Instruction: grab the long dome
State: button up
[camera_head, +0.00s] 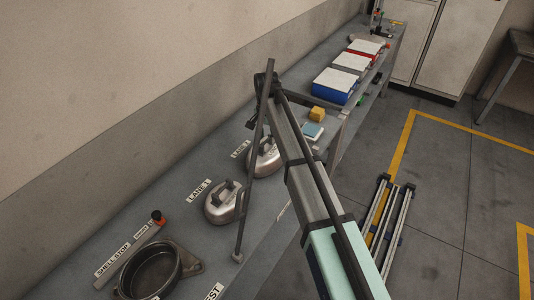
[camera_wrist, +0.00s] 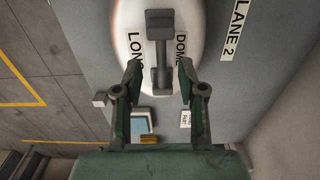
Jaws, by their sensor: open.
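In the wrist view, the long dome (camera_wrist: 200,25) is a pale, shiny, rounded cover with the words LONG DOME printed on it. A dark handle (camera_wrist: 160,45) runs along its top. My gripper (camera_wrist: 159,70) is open and empty, its two fingers apart. The near end of the handle appears between the fingertips, with gaps on both sides; I cannot tell the height between them. In the head view the long dome (camera_head: 261,160) sits by the LANE 2 label, partly hidden by my arm.
A second metal dome (camera_head: 221,208) with a handle sits by the LANE 1 label (camera_head: 199,190). A dark round pan (camera_head: 150,275) is at the bench's near end. A yellow block (camera_head: 317,115), a light-blue square item (camera_head: 313,131) and a blue bin (camera_head: 335,87) are farther along.

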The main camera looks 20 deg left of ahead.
aim_at(266, 141)
jog(key=shift+f+p, duration=0.5)
jog(key=shift+f, duration=1.1)
jog(key=shift+r, duration=0.1)
grip_shut()
jog(key=shift+a, duration=0.1)
